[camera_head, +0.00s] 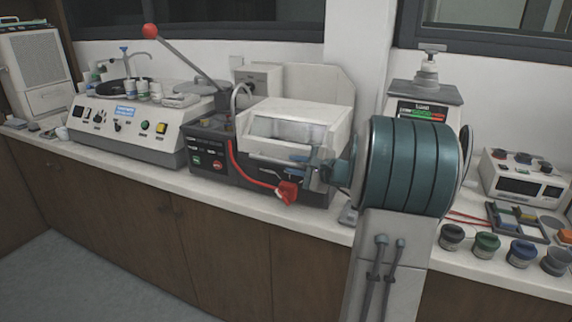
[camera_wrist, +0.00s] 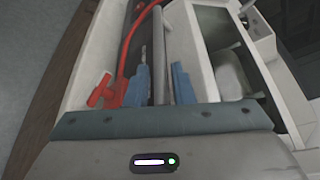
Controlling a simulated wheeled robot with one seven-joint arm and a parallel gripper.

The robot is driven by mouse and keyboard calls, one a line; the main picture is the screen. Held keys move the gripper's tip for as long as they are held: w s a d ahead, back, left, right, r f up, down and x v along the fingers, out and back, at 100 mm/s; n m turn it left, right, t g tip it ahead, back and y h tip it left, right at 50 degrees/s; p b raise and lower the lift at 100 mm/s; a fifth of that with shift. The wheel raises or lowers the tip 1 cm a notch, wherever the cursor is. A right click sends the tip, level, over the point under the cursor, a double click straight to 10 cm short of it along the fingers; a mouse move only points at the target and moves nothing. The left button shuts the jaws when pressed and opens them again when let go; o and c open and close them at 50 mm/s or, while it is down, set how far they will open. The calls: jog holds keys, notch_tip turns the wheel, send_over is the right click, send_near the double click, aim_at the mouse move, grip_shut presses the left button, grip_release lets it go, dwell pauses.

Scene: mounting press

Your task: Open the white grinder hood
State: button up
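The white grinder hood (camera_head: 300,110) with its clear front window sits lowered over the dark grinder body (camera_head: 212,148) in the head view. My gripper (camera_head: 312,167) is at the hood's lower front right corner, partly hidden by my arm. In the wrist view, the blue fingers (camera_wrist: 160,82) stand apart. The white hood frame (camera_wrist: 197,55) lies just right of the fingers.
A red hose (camera_head: 240,170) runs to a red nozzle (camera_head: 287,192) close to my gripper; the nozzle also shows in the wrist view (camera_wrist: 106,92). A red-knobbed lever (camera_head: 185,60) rises behind. A polishing machine (camera_head: 130,125) stands left. Jars (camera_head: 486,245) stand on the counter at right.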

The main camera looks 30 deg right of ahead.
jog(key=shift+x, duration=1.4)
